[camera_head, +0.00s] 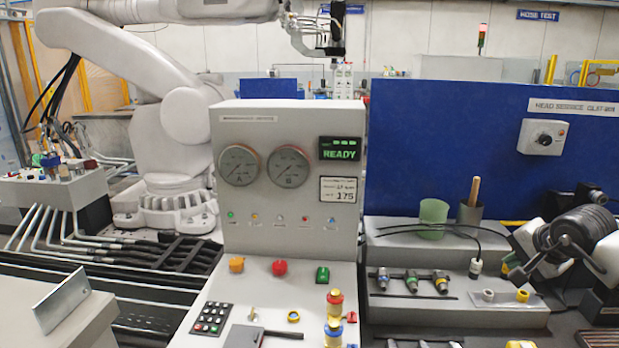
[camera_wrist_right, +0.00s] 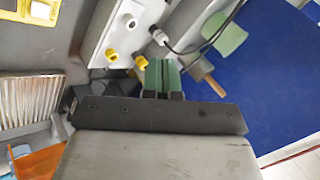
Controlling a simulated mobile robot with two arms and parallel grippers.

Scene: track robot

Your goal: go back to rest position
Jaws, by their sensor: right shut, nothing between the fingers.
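My right gripper (camera_head: 515,272) is at the right of the head view, on my dark ribbed arm, above the right end of the grey stepped fixture. In the right wrist view its two green fingers (camera_wrist_right: 163,78) are together with nothing between them. The fingers point toward the fixture (camera_wrist_right: 110,35) with its white and yellow fittings; I cannot tell how wide the gap is. My left gripper does not show in either view.
A grey console (camera_head: 290,205) with gauges and a READY display stands in the middle. A green cup (camera_head: 433,212) and a dark cup (camera_head: 470,215) with a wooden handle stand on the fixture. A blue panel (camera_head: 440,130) stands behind. A black cable crosses nearby.

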